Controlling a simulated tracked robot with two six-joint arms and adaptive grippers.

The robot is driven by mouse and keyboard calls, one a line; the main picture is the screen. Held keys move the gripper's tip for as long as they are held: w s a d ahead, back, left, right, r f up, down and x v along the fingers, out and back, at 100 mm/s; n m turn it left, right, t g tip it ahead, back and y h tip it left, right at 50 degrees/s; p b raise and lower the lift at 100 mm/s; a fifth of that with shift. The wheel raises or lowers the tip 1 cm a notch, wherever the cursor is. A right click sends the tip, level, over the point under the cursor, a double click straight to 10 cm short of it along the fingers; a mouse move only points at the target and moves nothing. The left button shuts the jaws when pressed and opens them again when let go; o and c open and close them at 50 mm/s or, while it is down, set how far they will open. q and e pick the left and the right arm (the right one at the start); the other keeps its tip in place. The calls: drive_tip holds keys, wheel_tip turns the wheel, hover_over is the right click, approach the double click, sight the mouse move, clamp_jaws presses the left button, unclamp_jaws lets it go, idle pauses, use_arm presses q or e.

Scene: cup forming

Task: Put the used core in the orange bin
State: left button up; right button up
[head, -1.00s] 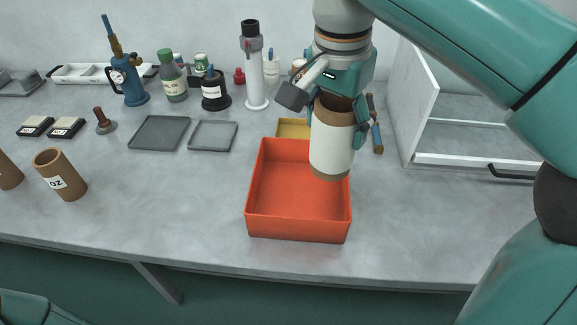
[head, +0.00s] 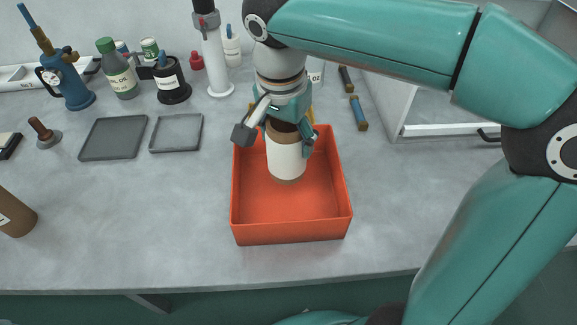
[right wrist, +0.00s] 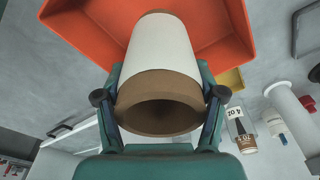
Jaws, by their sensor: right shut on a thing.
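The used core is a brown cardboard tube (head: 286,158) with a wide white band, held upright. My right gripper (head: 277,138) is shut on it near its upper end. The core is over the orange bin (head: 240,228), within its outline in the head view; I cannot tell whether its lower end touches the floor. In the right wrist view the core's open, hollow end (right wrist: 160,112) faces the camera between the two fingers, with the orange bin (right wrist: 85,35) beyond it. My left gripper is not in view.
Two grey trays (head: 113,138) (head: 176,133) lie left of the bin. A brown core (head: 14,214) stands at the far left. A white open cabinet (head: 430,129) stands right.

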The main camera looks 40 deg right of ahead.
drive_tip(key=shift+s+f+b, duration=0.1)
drive_tip(key=shift+f+b, duration=0.35)
drive_tip(key=shift+f, duration=3.15)
drive_tip(key=o, duration=1.2)
drive_tip(key=r, duration=0.4)
drive_tip(key=a+r+p, duration=0.1)
drive_tip(key=r, duration=0.3)
drive_tip(key=r+p, duration=0.1)
drive_tip(key=r, duration=0.3)
drive_tip(key=shift+s+a, duration=0.15)
drive_tip(key=shift+s, duration=0.2)
drive_tip(key=shift+f, duration=0.1)
